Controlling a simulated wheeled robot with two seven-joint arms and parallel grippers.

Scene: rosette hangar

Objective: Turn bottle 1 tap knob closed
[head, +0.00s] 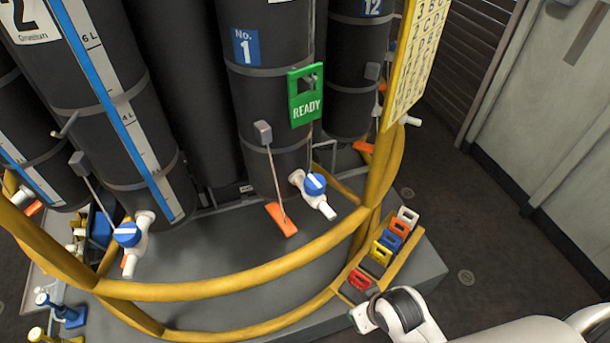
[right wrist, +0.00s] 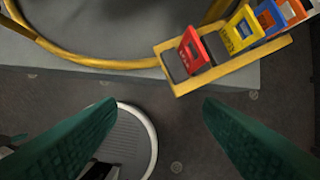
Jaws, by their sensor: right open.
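Bottle 1 (head: 262,95) is a tall dark cylinder with a blue "No. 1" label, upright in the middle of the head view. Its white tap (head: 320,203) sticks out low at its front right. The tap's round blue knob (head: 314,183) has a white bar across it. My right arm comes in at the lower right of the head view, well apart from the tap. In the right wrist view my right gripper (right wrist: 158,103) has its two green fingers wide apart with nothing between them. The tap is not in that view. My left gripper is not in view.
A yellow rail (head: 225,290) curves in front of the bottles. A yellow tag rack (head: 408,243) with coloured tags stands near my right arm. A green READY tag (head: 305,95) hangs on bottle 1. Another blue-knobbed tap (head: 128,235) is at left. An orange piece (head: 281,219) lies below bottle 1.

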